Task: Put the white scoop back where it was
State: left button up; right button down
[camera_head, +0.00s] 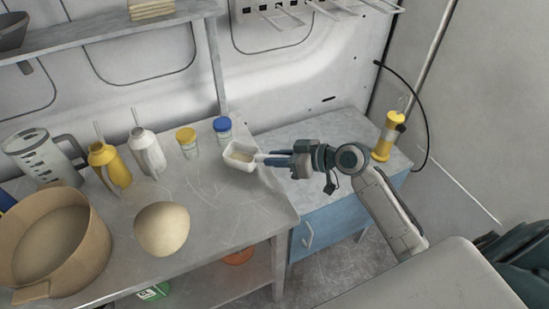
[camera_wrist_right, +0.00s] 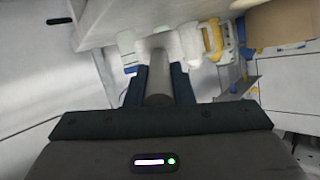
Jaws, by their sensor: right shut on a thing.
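The white scoop (camera_head: 238,161) is at the right end of the grey workbench (camera_head: 225,195), near its back right corner. My right gripper (camera_head: 275,160) reaches in from the right and is shut on the scoop's handle. In the right wrist view, the grey handle (camera_wrist_right: 159,78) sits between the blue fingers, with the white scoop (camera_wrist_right: 160,42) beyond. My left gripper is not in view.
A blue-lidded jar (camera_head: 222,131) and a yellow-lidded jar (camera_head: 187,143) stand left of the scoop. White (camera_head: 148,155) and yellow (camera_head: 108,168) bottles, a beige round object (camera_head: 162,229) and a large tan pot (camera_head: 50,245) stand farther left. A yellow lantern (camera_head: 388,135) stands on the blue cabinet (camera_head: 325,222).

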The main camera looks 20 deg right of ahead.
jog(key=shift+w+f, duration=0.1)
jog(key=shift+w, duration=0.7)
notch_tip(320, 180, down, 3)
jog(key=shift+r+p, duration=0.1)
jog(key=shift+p, duration=0.85)
jog(key=shift+f, duration=0.3)
jog(key=shift+f, duration=0.15)
jog(key=shift+f+b, duration=0.15)
jog(key=shift+b, duration=0.15)
jog(key=c, duration=1.3)
grip_release()
jog(key=shift+o, duration=0.2)
